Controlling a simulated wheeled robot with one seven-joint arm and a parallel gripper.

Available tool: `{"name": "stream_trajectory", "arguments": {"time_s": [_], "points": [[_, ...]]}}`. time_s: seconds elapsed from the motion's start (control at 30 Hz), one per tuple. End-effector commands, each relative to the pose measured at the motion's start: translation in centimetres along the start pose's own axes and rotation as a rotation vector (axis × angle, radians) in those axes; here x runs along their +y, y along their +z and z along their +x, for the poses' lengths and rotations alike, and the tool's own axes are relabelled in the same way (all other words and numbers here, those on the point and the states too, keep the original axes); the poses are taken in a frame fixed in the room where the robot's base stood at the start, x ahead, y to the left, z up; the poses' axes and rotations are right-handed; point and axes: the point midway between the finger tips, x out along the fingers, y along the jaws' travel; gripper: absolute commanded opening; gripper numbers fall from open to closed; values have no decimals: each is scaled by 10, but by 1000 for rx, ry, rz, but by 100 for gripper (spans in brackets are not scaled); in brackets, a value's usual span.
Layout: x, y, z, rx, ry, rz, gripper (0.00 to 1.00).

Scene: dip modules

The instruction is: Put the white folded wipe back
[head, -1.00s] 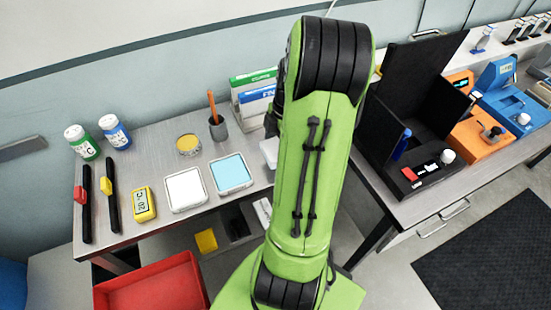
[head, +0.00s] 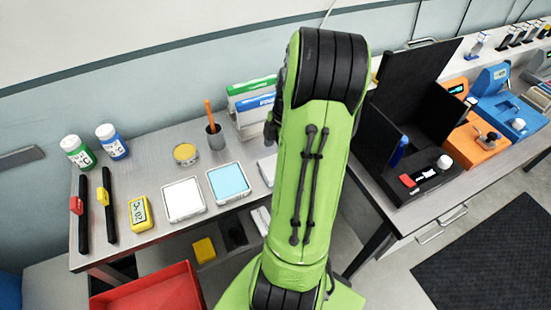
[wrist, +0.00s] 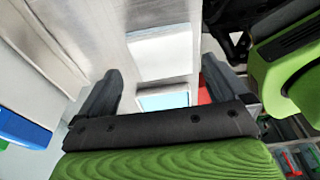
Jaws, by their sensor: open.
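The white folded wipe (head: 267,168) lies on the grey metal table at the right of the light-blue pad tray (head: 229,181), partly hidden behind my arm in the head view. In the wrist view the wipe (wrist: 165,52) is a flat white block between and beyond my fingertips. My gripper (wrist: 160,68) is open, with a gap on both sides of the wipe. The blue pad (wrist: 165,101) shows just below the wipe there. My gripper is mostly hidden by my arm in the head view.
A white pad tray (head: 183,200), yellow timer (head: 139,212), round yellow tin (head: 186,153) and pencil cup (head: 215,137) stand leftward. Upright boxes (head: 252,108) stand close behind the wipe. A black screen booth (head: 415,110) is at the right. A red bin (head: 150,290) is below.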

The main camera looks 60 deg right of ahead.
Motion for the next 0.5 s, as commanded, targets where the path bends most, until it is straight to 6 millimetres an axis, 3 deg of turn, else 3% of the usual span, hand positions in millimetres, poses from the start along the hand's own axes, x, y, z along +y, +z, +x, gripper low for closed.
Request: {"name": "stream_trajectory", "arguments": {"time_s": [0.03, 0.2, 0.33, 0.5], "points": [[1, 0, -19, -4, 6, 0, 100], [0, 0, -59, -3, 3, -1, 100], [0, 0, -74, -1, 0, 0, 100], [0, 0, -77, 0, 0, -1, 100]]}}
